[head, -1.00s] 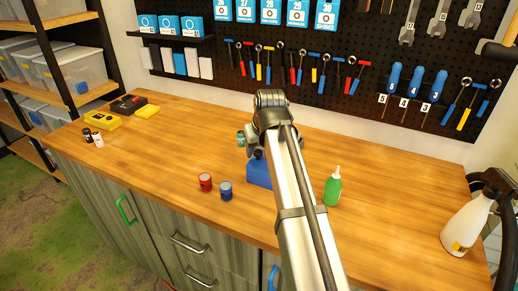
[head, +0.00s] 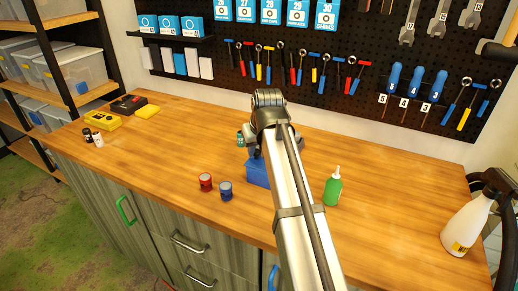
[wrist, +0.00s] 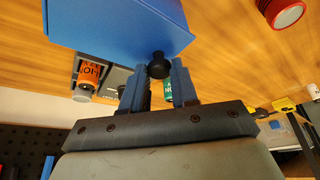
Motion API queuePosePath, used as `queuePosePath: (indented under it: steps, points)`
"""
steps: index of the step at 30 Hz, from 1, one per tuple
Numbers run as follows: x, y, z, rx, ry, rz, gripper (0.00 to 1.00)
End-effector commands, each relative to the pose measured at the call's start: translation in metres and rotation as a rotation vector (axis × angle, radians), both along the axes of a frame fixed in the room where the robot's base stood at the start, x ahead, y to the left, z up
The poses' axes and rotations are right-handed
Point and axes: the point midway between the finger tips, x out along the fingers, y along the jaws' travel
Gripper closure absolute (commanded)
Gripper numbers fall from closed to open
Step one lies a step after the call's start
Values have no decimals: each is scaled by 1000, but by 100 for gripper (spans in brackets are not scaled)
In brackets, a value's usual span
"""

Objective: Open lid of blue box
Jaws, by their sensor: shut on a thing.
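The blue box (head: 257,173) stands on the wooden worktop, partly hidden behind my arm in the head view. In the wrist view its blue surface (wrist: 115,25) fills the upper left, with a round black knob (wrist: 158,66) at its edge. My gripper (wrist: 157,76) is shut on this knob, one blue finger on each side. In the head view my gripper (head: 252,146) is at the box's far side, and its fingers are mostly hidden. I cannot tell from these views how far the lid is raised.
A red can (head: 205,182) and a blue can (head: 226,190) stand left of the box. A green bottle (head: 332,187) stands to its right. A teal can (head: 240,139) is close behind my gripper.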

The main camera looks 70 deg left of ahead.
Motion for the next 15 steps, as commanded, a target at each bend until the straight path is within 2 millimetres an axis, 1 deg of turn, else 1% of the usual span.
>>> queuePosePath:
  steps: [5,9,12,15]
  points:
    - [-25,28,1,0,1,4,100]
    - [-50,54,1,-1,1,4,100]
    - [-63,65,0,-1,1,1,100]
    - [-67,67,0,0,0,1,100]
